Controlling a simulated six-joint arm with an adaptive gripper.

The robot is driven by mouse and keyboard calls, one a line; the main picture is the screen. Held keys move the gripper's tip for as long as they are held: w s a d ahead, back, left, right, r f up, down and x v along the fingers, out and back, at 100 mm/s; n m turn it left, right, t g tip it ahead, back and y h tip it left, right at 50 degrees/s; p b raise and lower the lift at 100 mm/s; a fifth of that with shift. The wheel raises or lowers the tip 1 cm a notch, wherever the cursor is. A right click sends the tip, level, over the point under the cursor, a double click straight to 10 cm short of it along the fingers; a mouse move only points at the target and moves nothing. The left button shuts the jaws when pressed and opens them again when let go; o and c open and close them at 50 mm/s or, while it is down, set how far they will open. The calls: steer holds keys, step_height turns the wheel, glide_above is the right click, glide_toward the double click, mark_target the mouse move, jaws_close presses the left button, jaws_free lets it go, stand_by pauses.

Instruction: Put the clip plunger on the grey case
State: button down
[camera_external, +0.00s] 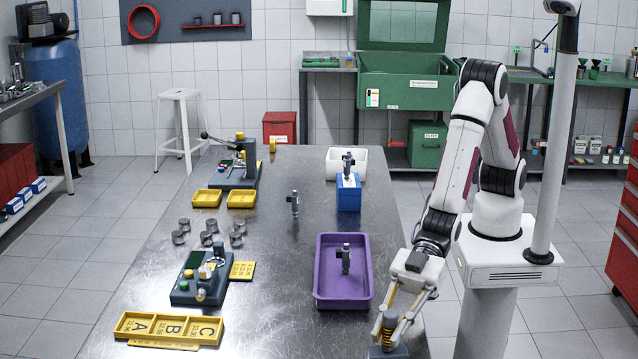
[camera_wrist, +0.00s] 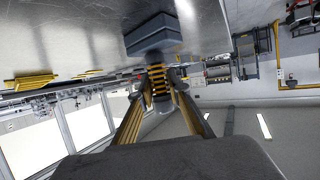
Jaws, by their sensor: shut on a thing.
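The clip plunger, a yellow-and-dark ringed upright piece (camera_external: 388,333), is between the fingers of my gripper (camera_external: 390,320) at the table's near right corner. In the wrist view the fingers close on the plunger (camera_wrist: 158,82) from both sides. The grey case, a dark grey block (camera_external: 389,352), is directly under the plunger and partly cut off by the picture edge. In the wrist view the plunger's end meets the case (camera_wrist: 150,38); they look in contact, but I cannot tell if its weight rests there.
A purple tray (camera_external: 321,303) holding a dark tool stands left of my gripper. Behind it are a blue block (camera_external: 348,198) with another tool on top and a white bin (camera_external: 332,172). Yellow A-B-C bins (camera_external: 170,326) and a green fixture (camera_external: 185,293) stand left.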

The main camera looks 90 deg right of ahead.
steer(key=shift+f, duration=0.15)
steer(key=c, duration=1.9)
jaws_free()
steer(key=shift+d+r, duration=0.1)
steer(key=shift+r, duration=0.15)
steer(key=v, duration=1.1)
steer(key=shift+s+d, duration=0.15)
steer(key=shift+d, duration=0.15)
steer(key=shift+r, duration=0.1)
